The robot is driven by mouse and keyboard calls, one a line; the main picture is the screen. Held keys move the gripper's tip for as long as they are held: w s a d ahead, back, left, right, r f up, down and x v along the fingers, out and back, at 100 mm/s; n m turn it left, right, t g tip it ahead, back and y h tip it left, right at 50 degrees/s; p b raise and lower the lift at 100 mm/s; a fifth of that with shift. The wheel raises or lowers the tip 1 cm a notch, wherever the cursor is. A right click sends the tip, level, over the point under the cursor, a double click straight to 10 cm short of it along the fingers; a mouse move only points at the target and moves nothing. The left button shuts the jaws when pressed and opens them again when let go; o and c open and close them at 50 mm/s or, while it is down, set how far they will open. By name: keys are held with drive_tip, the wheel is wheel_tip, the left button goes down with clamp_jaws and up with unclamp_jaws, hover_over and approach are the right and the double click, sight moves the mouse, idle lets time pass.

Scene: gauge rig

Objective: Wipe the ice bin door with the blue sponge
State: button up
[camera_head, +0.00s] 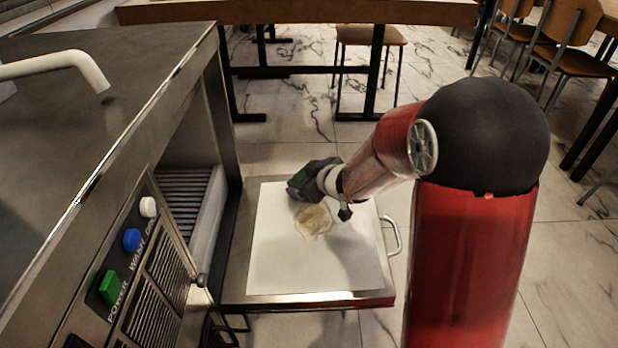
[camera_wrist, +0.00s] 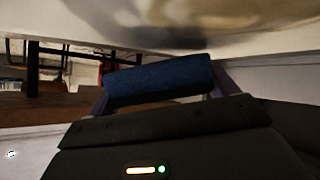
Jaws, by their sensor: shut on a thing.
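The ice bin door (camera_head: 275,265) is folded down flat, its pale inner panel facing up, with a handle (camera_head: 393,237) at its right edge. A yellowish-brown stain (camera_head: 314,220) lies on the panel near its middle. My gripper (camera_head: 300,190) is over the far left part of the panel, just beyond the stain. In the wrist view, my gripper (camera_wrist: 160,88) is shut on the blue sponge (camera_wrist: 158,80), held crosswise between its fingers. The sponge is hidden in the head view. I cannot tell whether it touches the panel.
A wooden table (camera_head: 300,12) and chairs (camera_head: 560,65) are at the back. Tiled floor lies right of the door.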

drive_tip(key=shift+a+r+p, duration=0.3)
drive_tip(key=shift+r+p, duration=0.3)
drive_tip(key=shift+r, duration=0.25)
drive_tip(key=shift+a+r+p, duration=0.3)
drive_tip(key=shift+r+p, duration=0.3)
drive_tip(key=shift+r, duration=0.2)
drive_tip(key=shift+a+r+p, duration=0.3)
drive_tip(key=shift+r+p, duration=0.3)
drive_tip(key=shift+r, duration=0.25)
drive_tip(key=shift+a+r+p, duration=0.25)
drive_tip(key=shift+r+p, duration=0.35)
drive_tip(key=shift+r, duration=0.15)
drive_tip(key=shift+a+r+p, duration=0.25)
drive_tip(key=shift+r+p, duration=0.3)
drive_tip(key=shift+r, duration=0.2)
drive_tip(key=shift+f, duration=0.1)
